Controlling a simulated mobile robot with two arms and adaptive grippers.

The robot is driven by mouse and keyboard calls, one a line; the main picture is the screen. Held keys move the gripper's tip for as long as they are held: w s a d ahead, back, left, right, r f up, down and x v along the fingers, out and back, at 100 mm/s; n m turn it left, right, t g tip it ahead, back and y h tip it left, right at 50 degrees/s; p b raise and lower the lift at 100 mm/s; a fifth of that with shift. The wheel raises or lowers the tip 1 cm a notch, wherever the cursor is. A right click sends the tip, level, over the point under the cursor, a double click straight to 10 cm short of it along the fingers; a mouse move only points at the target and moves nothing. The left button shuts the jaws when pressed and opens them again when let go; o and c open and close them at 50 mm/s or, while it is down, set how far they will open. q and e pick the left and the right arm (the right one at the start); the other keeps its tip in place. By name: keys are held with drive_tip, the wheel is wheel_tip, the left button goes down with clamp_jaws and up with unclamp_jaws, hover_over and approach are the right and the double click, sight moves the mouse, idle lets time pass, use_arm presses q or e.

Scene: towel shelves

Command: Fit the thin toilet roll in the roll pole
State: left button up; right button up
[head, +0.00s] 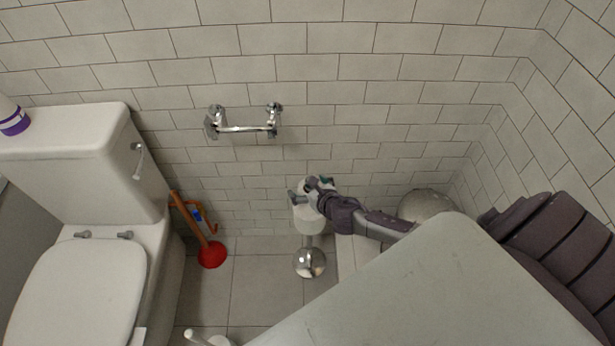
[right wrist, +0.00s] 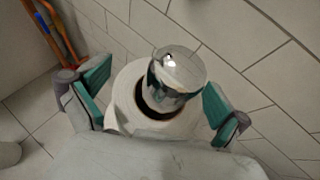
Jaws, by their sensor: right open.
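The roll pole is a chrome floor stand with a round base (head: 310,263); its shiny top (right wrist: 180,68) shows in the right wrist view. A white toilet roll (head: 309,220) is around the upper part of the pole, and its ring (right wrist: 122,98) shows a dark gap between hole and chrome. I cannot tell whether this is the thin roll. My right gripper (head: 309,188) is at the roll's top. Its green-padded fingers are open, one on each side of the roll in the right wrist view (right wrist: 155,92). My left gripper is not in view.
A chrome wall holder (head: 245,128) is empty above the stand. A toilet (head: 75,290) stands at the left, with a red plunger (head: 212,255) beside it. A grey rounded object (head: 427,207) is by the wall at the right. Floor tiles between plunger and stand are clear.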

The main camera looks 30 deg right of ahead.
drive_tip(key=shift+s+r, duration=0.1)
drive_tip(key=shift+s, duration=0.2)
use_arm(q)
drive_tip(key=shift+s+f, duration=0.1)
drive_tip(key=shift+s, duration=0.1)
use_arm(e)
drive_tip(key=v, duration=0.7)
drive_tip(key=shift+s, duration=0.2)
drive_tip(key=shift+r, duration=0.1)
